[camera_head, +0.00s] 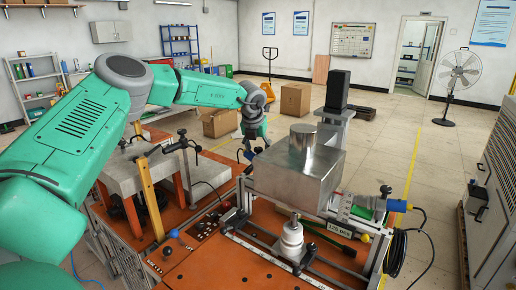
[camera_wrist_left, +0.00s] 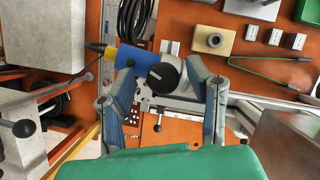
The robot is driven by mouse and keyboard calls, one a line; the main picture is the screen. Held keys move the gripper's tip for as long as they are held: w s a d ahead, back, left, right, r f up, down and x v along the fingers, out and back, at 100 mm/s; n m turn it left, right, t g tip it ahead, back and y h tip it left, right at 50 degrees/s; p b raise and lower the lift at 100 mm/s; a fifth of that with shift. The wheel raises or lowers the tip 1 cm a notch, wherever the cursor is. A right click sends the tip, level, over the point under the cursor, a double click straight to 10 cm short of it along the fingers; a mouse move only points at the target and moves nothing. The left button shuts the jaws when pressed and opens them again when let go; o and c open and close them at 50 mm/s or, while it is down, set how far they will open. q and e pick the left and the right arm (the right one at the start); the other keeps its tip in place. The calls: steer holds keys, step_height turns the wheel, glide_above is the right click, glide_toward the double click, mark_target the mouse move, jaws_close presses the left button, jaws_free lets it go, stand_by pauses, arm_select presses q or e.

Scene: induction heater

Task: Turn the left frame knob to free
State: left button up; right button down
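The left frame knob (camera_wrist_left: 167,77) is a round black-and-white knob at the end of a blue cylindrical fitting (camera_wrist_left: 130,57) in the left wrist view. My left gripper (camera_wrist_left: 160,70) is open, with one finger on each side of the knob. I cannot tell whether the fingers touch it. In the head view my left gripper (camera_head: 249,153) reaches down at the far left end of the frame, beside the metal block (camera_head: 296,166); the knob is hidden or too small to tell there. My right gripper is not in view.
Green tweezers (camera_wrist_left: 265,74) lie on the orange table.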

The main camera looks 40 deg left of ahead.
arm_select(q)
steer(key=shift+d, duration=0.1)
jaws_close()
steer(key=shift+w+r+n, duration=0.1)
steer(key=shift+n, duration=0.3)
steer(key=n+g+y+b, duration=0.1)
steer(key=n, duration=0.2)
steer(key=shift+b, duration=0.3)
steer(key=shift+w+d+n+g+y+b, duration=0.1)
steer(key=shift+n+g+y+b, duration=0.25)
steer(key=shift+n, duration=0.9)
steer(key=shift+n+g+y+b, duration=0.2)
steer(key=shift+n+g+y, duration=0.15)
steer(key=shift+n, duration=0.9)
steer(key=shift+r, duration=0.1)
steer(key=shift+o, duration=0.4)
jaws_free()
steer(key=shift+o, duration=0.9)
steer(key=shift+d, duration=0.15)
